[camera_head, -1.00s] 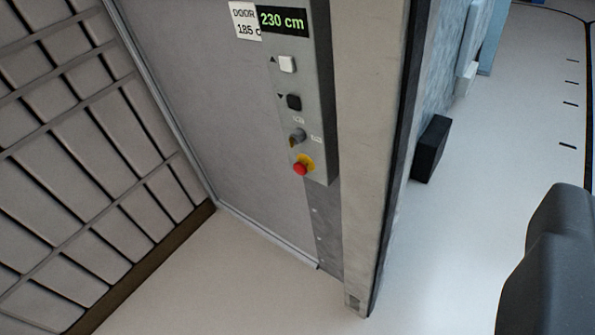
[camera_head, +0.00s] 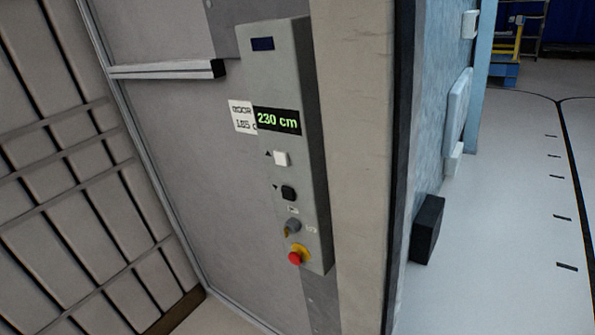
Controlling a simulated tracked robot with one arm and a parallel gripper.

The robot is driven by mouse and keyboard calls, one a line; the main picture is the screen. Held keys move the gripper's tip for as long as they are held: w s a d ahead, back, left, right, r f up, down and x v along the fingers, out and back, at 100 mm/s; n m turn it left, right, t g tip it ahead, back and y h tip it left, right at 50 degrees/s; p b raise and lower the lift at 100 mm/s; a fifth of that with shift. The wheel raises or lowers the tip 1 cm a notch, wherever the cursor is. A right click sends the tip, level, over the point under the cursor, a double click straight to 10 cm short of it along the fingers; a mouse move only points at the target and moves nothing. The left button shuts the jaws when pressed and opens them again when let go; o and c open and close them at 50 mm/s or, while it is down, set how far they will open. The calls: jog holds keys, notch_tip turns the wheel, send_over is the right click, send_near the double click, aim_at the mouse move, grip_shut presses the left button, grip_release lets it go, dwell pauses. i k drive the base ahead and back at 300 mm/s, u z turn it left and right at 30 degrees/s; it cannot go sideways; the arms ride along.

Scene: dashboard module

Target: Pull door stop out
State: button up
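A black block (camera_head: 427,230) stands on the floor against the blue-grey panel (camera_head: 435,120), right of the pillar. It may be the door stop, but I cannot tell for sure. It looks upright, and its left side meets the panel's dark edge. My gripper is not in view, so I cannot see whether it is open or shut.
A grey control box (camera_head: 290,150) with a "230 cm" display, buttons, a key switch and a red knob is mounted left of the beige pillar (camera_head: 360,170). A slatted wall (camera_head: 70,180) fills the left. Pale floor (camera_head: 500,220) is open at right.

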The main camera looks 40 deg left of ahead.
aim_at(295, 258)
jog(key=z, duration=1.7)
jog(key=k, duration=1.1)
jog(key=u, duration=1.25)
jog(key=i, duration=0.95)
jog(key=u, duration=0.05)
